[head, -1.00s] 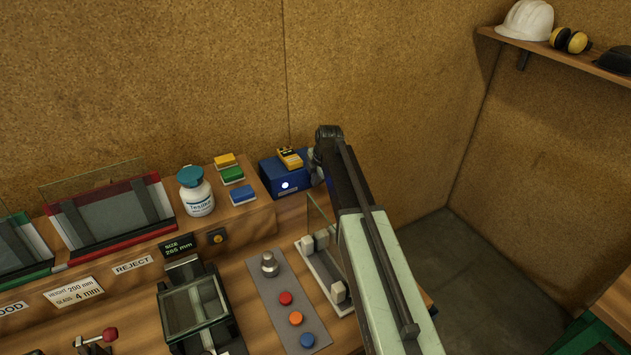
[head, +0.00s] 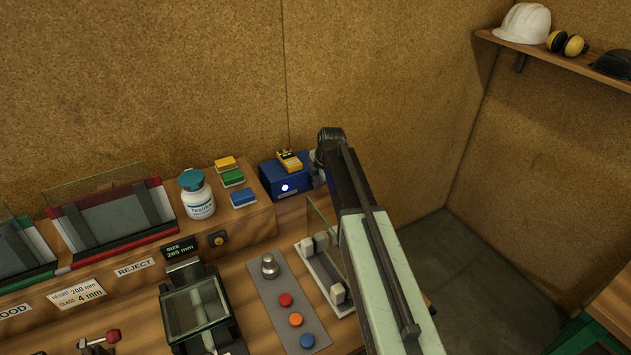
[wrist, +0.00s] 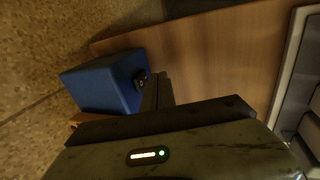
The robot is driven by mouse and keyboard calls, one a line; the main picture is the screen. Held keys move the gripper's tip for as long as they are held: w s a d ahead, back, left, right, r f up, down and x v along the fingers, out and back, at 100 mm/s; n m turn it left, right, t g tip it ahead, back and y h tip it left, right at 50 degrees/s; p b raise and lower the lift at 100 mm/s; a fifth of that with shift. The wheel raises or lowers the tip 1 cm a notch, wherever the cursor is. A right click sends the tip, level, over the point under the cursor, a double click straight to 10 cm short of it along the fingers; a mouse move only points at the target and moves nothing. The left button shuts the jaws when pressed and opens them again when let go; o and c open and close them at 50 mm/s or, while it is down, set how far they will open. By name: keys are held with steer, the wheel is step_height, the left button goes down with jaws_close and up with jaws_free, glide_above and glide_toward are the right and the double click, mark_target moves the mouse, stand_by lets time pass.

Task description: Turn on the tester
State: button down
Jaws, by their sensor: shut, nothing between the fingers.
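A blue box (head: 285,178) stands at the right end of the raised wooden shelf, with a white round spot on its front and a small yellow-and-black device (head: 289,161) on top. Which of these is the tester is not labelled legibly. In the wrist view the blue box (wrist: 98,84) shows a small black switch (wrist: 141,81) on its side. My gripper (wrist: 155,88) is shut and empty, its tip close beside that switch; I cannot tell if it touches. In the head view my arm hides the gripper and the switch.
A white bottle (head: 197,195) and sponge-like blocks (head: 232,177) stand left of the box. A panel with buttons (head: 290,308), a clamp fixture (head: 195,309) and a glass holder (head: 324,273) lie on the lower bench. The wall is close behind.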

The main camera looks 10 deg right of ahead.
steer(key=shift+s+d+f, duration=0.1)
steer(key=shift+s+d, duration=0.05)
steer(key=shift+s, duration=0.3)
steer(key=shift+s+d+f, duration=0.1)
steer(key=shift+s+d, duration=0.05)
steer(key=shift+s, duration=0.3)
steer(key=s+d+r+p, duration=0.1)
steer(key=s+r+p, duration=0.4)
steer(key=r+p, duration=0.3)
steer(key=shift+s+d+r, duration=0.3)
steer(key=shift+d, duration=0.1)
